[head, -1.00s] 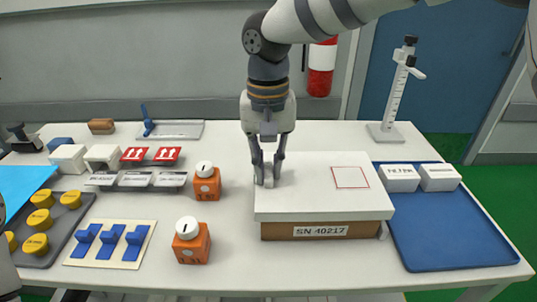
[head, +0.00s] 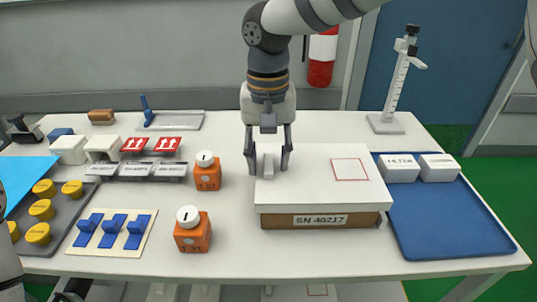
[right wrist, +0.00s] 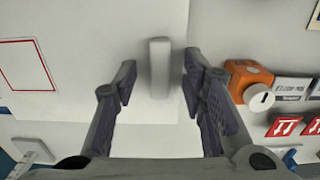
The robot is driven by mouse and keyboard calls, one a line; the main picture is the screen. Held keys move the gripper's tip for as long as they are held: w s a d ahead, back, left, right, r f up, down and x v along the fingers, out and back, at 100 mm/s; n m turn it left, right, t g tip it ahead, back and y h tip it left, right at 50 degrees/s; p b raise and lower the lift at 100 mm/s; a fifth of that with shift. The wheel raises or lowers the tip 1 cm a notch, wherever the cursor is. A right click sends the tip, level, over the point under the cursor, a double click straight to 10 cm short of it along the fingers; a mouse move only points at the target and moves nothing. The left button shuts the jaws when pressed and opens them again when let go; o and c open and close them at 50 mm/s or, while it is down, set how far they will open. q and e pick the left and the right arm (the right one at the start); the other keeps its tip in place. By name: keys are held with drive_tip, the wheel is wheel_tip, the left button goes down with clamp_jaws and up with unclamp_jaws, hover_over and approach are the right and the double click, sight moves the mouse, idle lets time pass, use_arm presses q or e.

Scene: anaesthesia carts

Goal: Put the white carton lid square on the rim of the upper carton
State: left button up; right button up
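The white lid (head: 310,183), with a red square outline and an upright white grip tab (head: 268,167) near its left end, lies on the brown carton (head: 285,221) labelled SN 40217. The lid looks flat and slightly overhangs the carton; its far rim is hidden. My right gripper (head: 268,168) is open, with its fingers apart on both sides of the tab. The right wrist view shows gaps between the tab (right wrist: 160,68) and both fingers. Only part of my left arm shows at the left edge; its gripper is out of sight.
A blue tray (head: 440,225) with two white boxes stands right of the carton. Two orange bottles (head: 192,238) with white caps stand to its left. A scale post (head: 400,85) stands behind right. The table front before the carton is clear.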

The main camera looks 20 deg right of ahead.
wheel_tip(320, 180, up, 12)
idle(0.3)
